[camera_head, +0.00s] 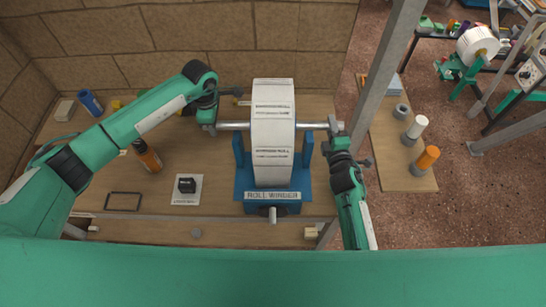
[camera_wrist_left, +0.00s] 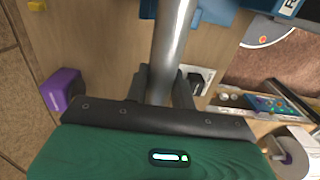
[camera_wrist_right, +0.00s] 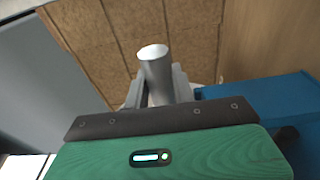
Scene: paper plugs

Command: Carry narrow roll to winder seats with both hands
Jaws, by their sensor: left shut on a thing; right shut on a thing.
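The narrow white paper roll (camera_head: 272,140) is on a metal shaft (camera_head: 234,126) that sticks out on both sides. The roll is above the blue roll winder (camera_head: 239,183), in front of its uprights in the head view. My left gripper (camera_head: 212,127) is shut on the shaft's left end; the shaft (camera_wrist_left: 170,45) runs between its fingers in the left wrist view. My right gripper (camera_head: 334,128) is shut on the right end, and the shaft's round tip (camera_wrist_right: 153,53) shows in the right wrist view. Whether the shaft rests in the seats is hard to tell.
An orange bottle (camera_head: 149,157), a blue roll (camera_head: 90,103) and a black part on a white card (camera_head: 186,200) are on the bench at left. A grey post (camera_head: 384,75) stands right of the winder. A side board (camera_head: 400,178) holds white and orange-topped plugs.

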